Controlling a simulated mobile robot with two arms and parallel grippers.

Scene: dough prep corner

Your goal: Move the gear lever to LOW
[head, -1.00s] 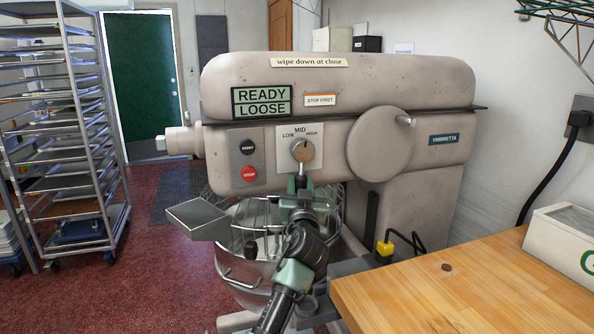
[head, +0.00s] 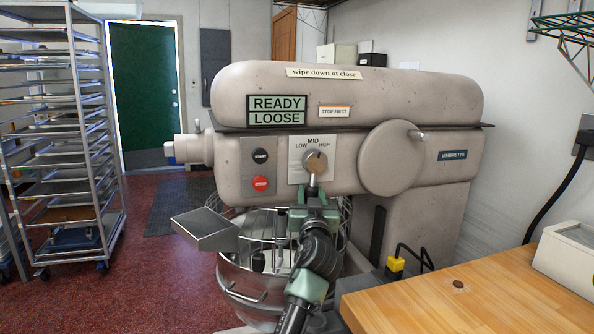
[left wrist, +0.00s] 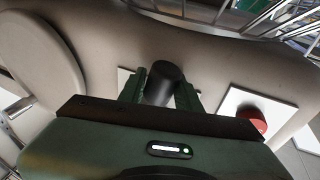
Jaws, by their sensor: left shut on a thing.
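The gear lever (head: 313,180) hangs down from a round grey-tan dial (head: 316,161) on the mixer's front, under the LOW, MID and HIGH marks (head: 313,142). My left gripper (head: 313,190) is at the lever from below, and its body partly hides the lever's lower end. In the left wrist view, the dark round lever knob (left wrist: 165,83) sits between the two green fingers, and the gripper is shut on it. My right gripper is in neither view.
The mixer's display (head: 277,110) reads READY LOOSE. A black START button (head: 261,155) and a red STOP button (head: 261,183) are left of the dial. A caged bowl (head: 255,265) and metal chute (head: 207,229) are below. A wooden table (head: 470,295) stands at right.

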